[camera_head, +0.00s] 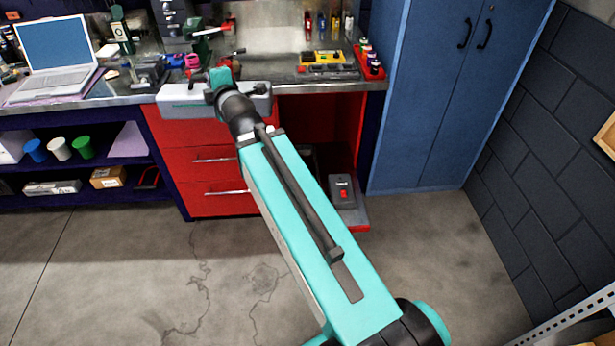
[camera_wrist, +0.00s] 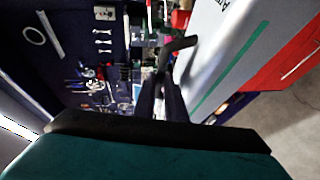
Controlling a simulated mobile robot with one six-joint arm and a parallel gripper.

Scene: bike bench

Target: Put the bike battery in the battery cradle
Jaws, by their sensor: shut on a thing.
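The bike battery (camera_head: 185,106) is a long pale-grey case with a green stripe and lettering, lying level across the picture at the front edge of the bench. In the wrist view its pale side (camera_wrist: 215,65) fills the upper right. My gripper (camera_wrist: 161,82) is shut on a dark bent handle (camera_wrist: 180,44) beside that side. In the head view my wrist (camera_head: 220,82) covers the middle of the battery and hides the fingers. I cannot tell whether the battery touches the bench. I cannot clearly identify the battery cradle.
The steel bench (camera_head: 120,97) holds a laptop (camera_head: 55,55), tools and a red bottle tray (camera_head: 369,62). Below are red drawers (camera_head: 215,188) and an open red bay, with a grey box with a red switch (camera_head: 343,190) low down. A blue cabinet (camera_head: 430,100) stands right.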

